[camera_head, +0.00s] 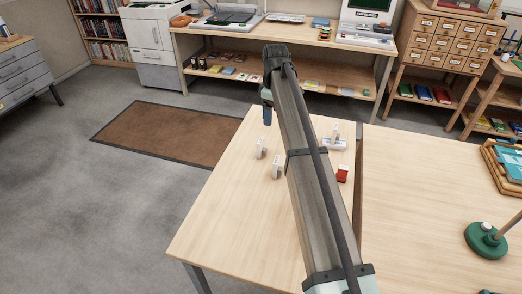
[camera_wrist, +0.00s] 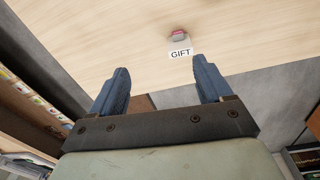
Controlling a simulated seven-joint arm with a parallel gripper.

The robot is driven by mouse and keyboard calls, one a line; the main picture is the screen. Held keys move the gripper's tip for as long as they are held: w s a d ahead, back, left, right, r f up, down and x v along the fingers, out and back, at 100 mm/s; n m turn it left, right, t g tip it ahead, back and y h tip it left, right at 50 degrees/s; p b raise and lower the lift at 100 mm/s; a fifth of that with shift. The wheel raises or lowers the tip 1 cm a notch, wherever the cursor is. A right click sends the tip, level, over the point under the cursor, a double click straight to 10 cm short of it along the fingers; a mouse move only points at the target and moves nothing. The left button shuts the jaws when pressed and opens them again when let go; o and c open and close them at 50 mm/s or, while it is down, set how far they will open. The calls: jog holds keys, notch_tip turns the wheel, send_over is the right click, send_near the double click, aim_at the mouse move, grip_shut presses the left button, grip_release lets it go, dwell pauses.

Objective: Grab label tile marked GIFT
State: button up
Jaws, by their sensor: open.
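The GIFT tile (camera_wrist: 180,53) shows in the wrist view as a small white plate with dark letters, on the pale wooden table. A small red and grey piece (camera_wrist: 179,36) shows right behind it; I cannot tell whether they are joined. My gripper (camera_wrist: 160,64) is open and empty, its two blue fingers apart. The tile appears beyond the fingertips, closer to the right finger, and untouched. In the head view my gripper (camera_head: 267,115) is over the table's far left part. Two small whitish upright pieces (camera_head: 262,147) (camera_head: 277,168) stand nearby, their lettering unreadable.
Right of my arm are a white holder (camera_head: 335,144) and a red block (camera_head: 343,174). A gap separates this table (camera_head: 225,215) from the right one (camera_head: 430,185), which bears a green lamp base (camera_head: 487,240) and wooden tray (camera_head: 494,168). The near left tabletop is clear.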

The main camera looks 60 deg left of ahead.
aim_at(261, 140)
jog(key=shift+n+h, duration=0.3)
jog(key=shift+h, duration=0.1)
jog(key=s+f, duration=0.1)
jog(key=f, duration=0.3)
jog(key=s+f, duration=0.1)
jog(key=f, duration=0.4)
jog(key=s+a+f, duration=0.1)
jog(key=s+f, duration=0.1)
jog(key=f, duration=0.3)
jog(key=shift+f, duration=0.2)
jog(key=shift+c, duration=0.3)
jog(key=c, duration=1.1)
